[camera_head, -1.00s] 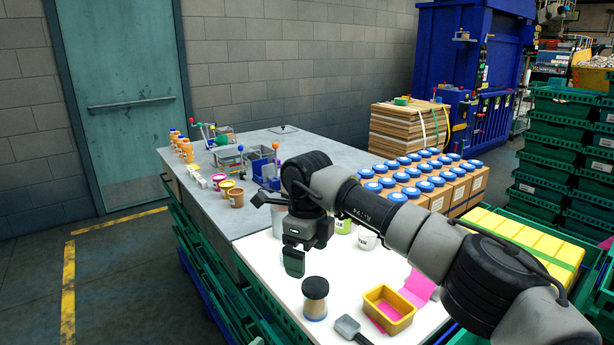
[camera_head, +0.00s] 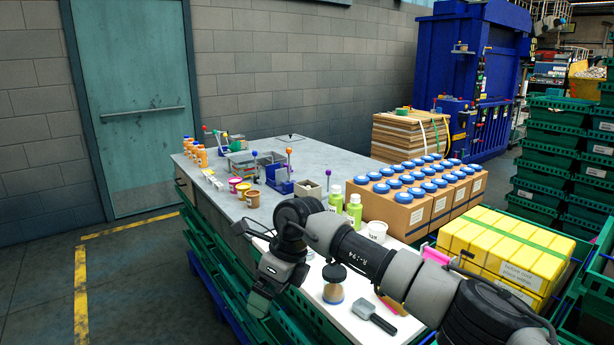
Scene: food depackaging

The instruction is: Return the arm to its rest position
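My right arm (camera_head: 360,250) comes in from the lower right and reaches over the white work surface. My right gripper (camera_head: 259,302) hangs tilted downward over the left edge of the white surface, near the green crates. I see its fingers side-on and cannot tell whether they are apart; no held item shows. A jar with a black lid (camera_head: 333,284) stands to the right of the gripper, partly hidden by my arm. A grey scoop-like tool (camera_head: 374,317) lies on the white surface. My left gripper is out of view.
Green bottles (camera_head: 354,211) and a white cup (camera_head: 377,231) stand behind my arm. Blue-capped boxes (camera_head: 405,213) and yellow packs (camera_head: 510,246) lie to the right. Green crates (camera_head: 225,265) line the left side of the table. The floor at left is clear.

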